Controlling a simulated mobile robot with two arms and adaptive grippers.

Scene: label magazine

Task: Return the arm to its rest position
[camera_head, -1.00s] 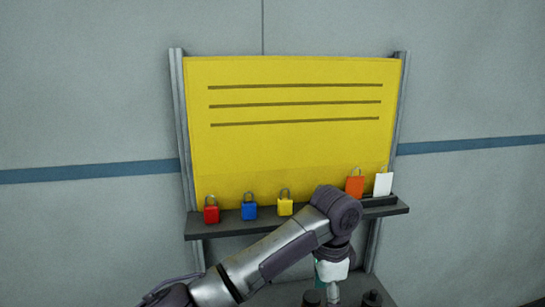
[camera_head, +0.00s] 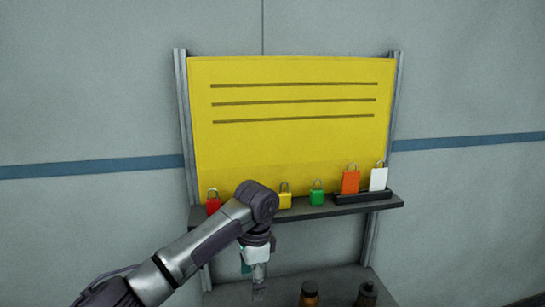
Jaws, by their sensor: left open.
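My left arm (camera_head: 205,240) comes in from the lower left and bends down at a dark joint in front of the shelf. My left gripper (camera_head: 259,285) hangs below that joint, pointing down over the lower surface. It is open, and I see nothing held in it. My right gripper is not in view.
A yellow board (camera_head: 290,110) stands between metal posts. Its shelf (camera_head: 310,211) holds red (camera_head: 213,206), yellow (camera_head: 285,201) and green (camera_head: 317,197) padlocks. An orange tag (camera_head: 350,182) and white tag (camera_head: 378,179) stand in a black holder. Two bottles (camera_head: 309,294) (camera_head: 366,295) stand below.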

